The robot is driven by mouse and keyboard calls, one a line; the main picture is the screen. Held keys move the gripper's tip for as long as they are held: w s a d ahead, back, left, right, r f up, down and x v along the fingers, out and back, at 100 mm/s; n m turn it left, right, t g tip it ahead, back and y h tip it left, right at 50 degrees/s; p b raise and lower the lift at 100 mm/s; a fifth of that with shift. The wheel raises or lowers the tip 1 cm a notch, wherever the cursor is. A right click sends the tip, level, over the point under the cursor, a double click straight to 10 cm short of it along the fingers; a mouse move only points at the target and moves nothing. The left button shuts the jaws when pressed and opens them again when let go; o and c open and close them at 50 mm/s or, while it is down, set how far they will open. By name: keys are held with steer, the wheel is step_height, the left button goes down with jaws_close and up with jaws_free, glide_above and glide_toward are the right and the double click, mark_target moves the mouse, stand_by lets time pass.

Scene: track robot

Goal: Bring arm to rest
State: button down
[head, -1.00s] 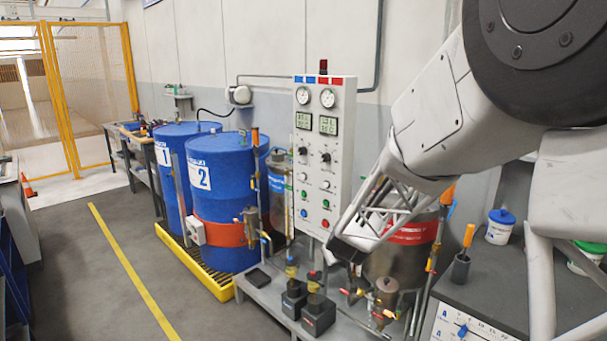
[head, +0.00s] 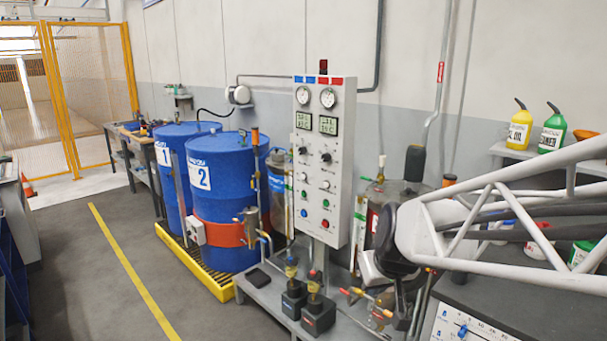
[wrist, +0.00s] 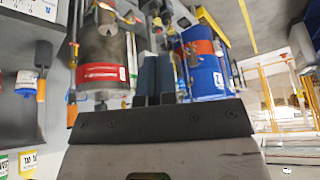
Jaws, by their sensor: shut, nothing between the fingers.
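My arm (head: 500,225) reaches in from the right edge of the head view as a white tubular frame. It ends in a dark rounded joint in front of the steel tank (head: 408,188) beside the control panel. My gripper (wrist: 156,60) shows in the wrist view as two dark fingers close together, shut and empty. Beyond the fingers, the wrist view shows the tank with a red label (wrist: 102,72) on the left and a blue drum (wrist: 205,72) on the right. I cannot make out the fingers clearly in the head view.
The white control panel (head: 323,165) and blue drums (head: 228,190) stand left of the arm. The dark bench (head: 490,295) at lower right holds small containers. Jugs (head: 520,128) stand on a shelf behind. The floor (head: 80,270) at left is open.

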steer(key=s+d+r+m+g+h, duration=0.1)
steer(key=s+d, duration=0.3)
steer(key=s, duration=1.4)
steer(key=shift+d+r+m+g+h, duration=0.2)
steer(key=shift+m+g+h, duration=0.2)
steer(key=shift+m+g, duration=0.4)
